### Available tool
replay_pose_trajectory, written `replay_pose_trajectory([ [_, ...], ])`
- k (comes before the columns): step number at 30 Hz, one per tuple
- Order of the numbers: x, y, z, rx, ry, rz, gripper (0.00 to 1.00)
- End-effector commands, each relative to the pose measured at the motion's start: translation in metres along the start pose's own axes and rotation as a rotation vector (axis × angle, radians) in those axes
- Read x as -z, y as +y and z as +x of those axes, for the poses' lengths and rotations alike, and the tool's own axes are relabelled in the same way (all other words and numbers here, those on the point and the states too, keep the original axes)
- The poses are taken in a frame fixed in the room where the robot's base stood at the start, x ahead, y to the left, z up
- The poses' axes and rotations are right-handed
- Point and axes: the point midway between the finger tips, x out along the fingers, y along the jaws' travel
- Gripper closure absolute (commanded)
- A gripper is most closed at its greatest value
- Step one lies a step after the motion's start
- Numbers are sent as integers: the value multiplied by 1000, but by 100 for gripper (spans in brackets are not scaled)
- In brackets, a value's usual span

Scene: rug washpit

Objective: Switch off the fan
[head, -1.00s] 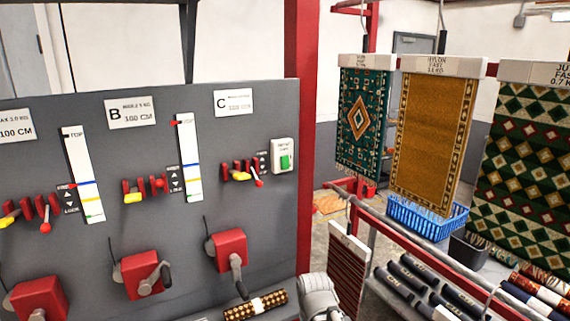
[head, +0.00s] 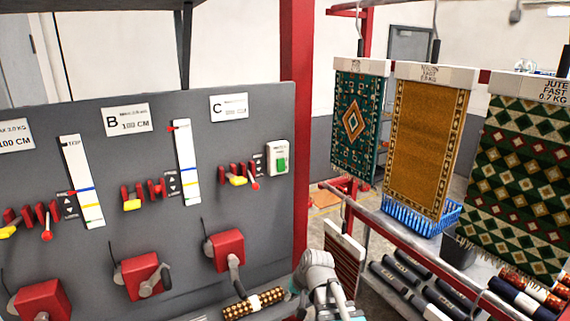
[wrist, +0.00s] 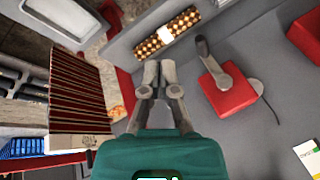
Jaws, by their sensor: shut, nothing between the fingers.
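A white switch box with a green rocker (head: 278,160) is fixed at the right end of the grey panel, beside the C station. Its small label is too blurred to read. My gripper (wrist: 163,73) is shut and empty, in front of the panel near the rolled rug, apart from the switch. In the head view only grey and teal parts of my arm show at the bottom centre, well below the switch. The fan itself is not identifiable.
Red cranked winches (head: 228,249) stick out of the panel, with red and yellow levers (head: 238,175) above. A patterned rolled rug (head: 254,303) lies at the panel's foot. A red post (head: 297,130) bounds the panel's right. Rugs (head: 428,140) hang beyond it, with a striped one (wrist: 68,92) close by.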

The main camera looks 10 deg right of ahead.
Motion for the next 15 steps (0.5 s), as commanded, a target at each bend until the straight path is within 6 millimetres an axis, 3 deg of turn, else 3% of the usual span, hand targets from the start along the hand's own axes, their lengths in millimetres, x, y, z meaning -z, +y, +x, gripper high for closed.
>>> replay_pose_trajectory([
  [1,20,-10,-13,46,38,31,100],
  [6,72,-33,-40,201,167,146,100],
  [15,165,-55,-104,463,387,390,100],
])
